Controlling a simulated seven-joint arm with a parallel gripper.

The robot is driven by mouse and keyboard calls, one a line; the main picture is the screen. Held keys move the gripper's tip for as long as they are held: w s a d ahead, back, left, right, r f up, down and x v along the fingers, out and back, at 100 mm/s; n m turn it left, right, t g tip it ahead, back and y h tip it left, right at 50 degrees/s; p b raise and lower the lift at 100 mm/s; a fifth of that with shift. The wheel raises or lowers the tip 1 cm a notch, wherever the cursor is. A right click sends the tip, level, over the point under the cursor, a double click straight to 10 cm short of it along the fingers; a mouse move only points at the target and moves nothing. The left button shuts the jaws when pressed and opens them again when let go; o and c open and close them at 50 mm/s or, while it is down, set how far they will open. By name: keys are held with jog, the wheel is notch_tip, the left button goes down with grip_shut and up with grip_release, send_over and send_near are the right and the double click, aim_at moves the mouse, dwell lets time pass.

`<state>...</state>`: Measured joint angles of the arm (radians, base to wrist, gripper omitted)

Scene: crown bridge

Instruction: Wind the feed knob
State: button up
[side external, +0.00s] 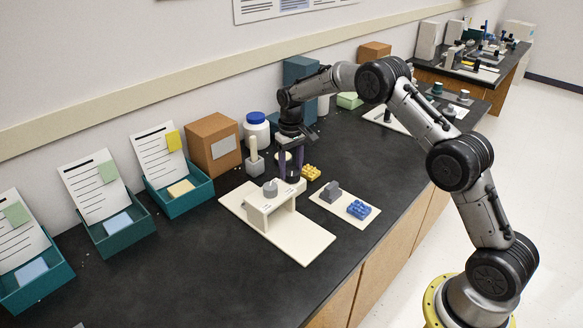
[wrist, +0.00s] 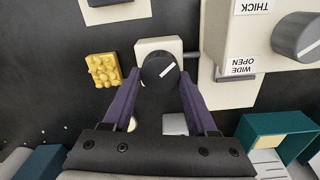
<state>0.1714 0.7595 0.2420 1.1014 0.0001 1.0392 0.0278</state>
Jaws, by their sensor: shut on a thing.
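A dark round feed knob (wrist: 159,71) with a white pointer line sits on a small white block (wrist: 159,46) in the wrist view. The line slants up and to the right. My gripper (wrist: 160,84) has its purple fingers shut on this knob, one on each side. In the side view my gripper (side external: 291,178) points down just behind the white bridge stand (side external: 278,207), and the knob is mostly hidden there. A larger grey knob (wrist: 300,38) beside labels reading "THICK" and "WIDE OPEN" is apart from my fingers; it tops the stand in the side view (side external: 270,188).
A yellow studded block (wrist: 103,70) lies close left of my fingers in the wrist view. A white plate (side external: 325,203) with a blue studded block (side external: 359,209) is right of the stand. Teal trays (side external: 120,235), a cardboard box (side external: 212,145) and a blue-lidded jar (side external: 257,130) line the wall. The front-left bench is clear.

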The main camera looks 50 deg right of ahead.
aim_at(291, 171)
jog(key=n, duration=0.4)
jog(key=shift+a+r, duration=0.1)
jog(key=shift+n, duration=1.8)
jog(key=o, duration=1.4)
jog(key=shift+c, duration=0.2)
notch_tip(291, 171, up, 14)
